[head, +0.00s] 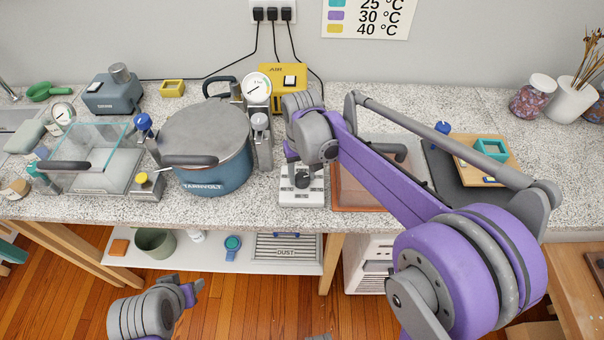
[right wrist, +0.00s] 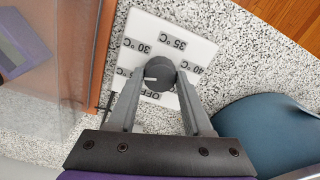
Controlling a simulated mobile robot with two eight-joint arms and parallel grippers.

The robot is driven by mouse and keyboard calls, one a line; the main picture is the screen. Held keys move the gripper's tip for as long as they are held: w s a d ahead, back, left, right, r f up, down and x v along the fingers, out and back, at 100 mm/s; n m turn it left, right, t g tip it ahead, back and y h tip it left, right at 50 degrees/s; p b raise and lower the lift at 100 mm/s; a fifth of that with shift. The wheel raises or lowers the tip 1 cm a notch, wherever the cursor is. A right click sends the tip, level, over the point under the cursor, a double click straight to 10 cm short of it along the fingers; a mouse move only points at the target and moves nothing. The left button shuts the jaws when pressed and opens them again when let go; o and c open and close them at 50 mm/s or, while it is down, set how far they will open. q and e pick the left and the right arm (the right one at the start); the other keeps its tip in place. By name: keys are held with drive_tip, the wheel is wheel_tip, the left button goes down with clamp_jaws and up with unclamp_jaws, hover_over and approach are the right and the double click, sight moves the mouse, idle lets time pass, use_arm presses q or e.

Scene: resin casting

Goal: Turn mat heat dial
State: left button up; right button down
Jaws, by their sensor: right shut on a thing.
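The heat dial (right wrist: 159,74) is a round dark grey knob on a white control box (right wrist: 186,46) printed with OFF and temperature labels. The dial's white pointer line faces left in the right wrist view. My right gripper (right wrist: 160,84) has one finger on each side of the knob and is shut on it. In the head view the white box (head: 301,198) sits near the counter's front edge, and the dark knob (head: 302,181) shows below my right wrist.
A blue pressure pot (head: 212,177) stands just left of the box. A brown-orange mat (head: 365,208) under a clear cover lies just right of it. Farther right is a dark board with a wooden panel (head: 478,172). A shelf (head: 215,258) runs below the counter.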

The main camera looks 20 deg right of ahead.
sight(302, 178)
drive_tip(key=m, duration=0.4)
drive_tip(key=shift+m, duration=2.5)
drive_tip(key=shift+c, duration=1.6)
unclamp_jaws()
wheel_tip(302, 178, up, 11)
drive_tip(key=shift+f, duration=0.1)
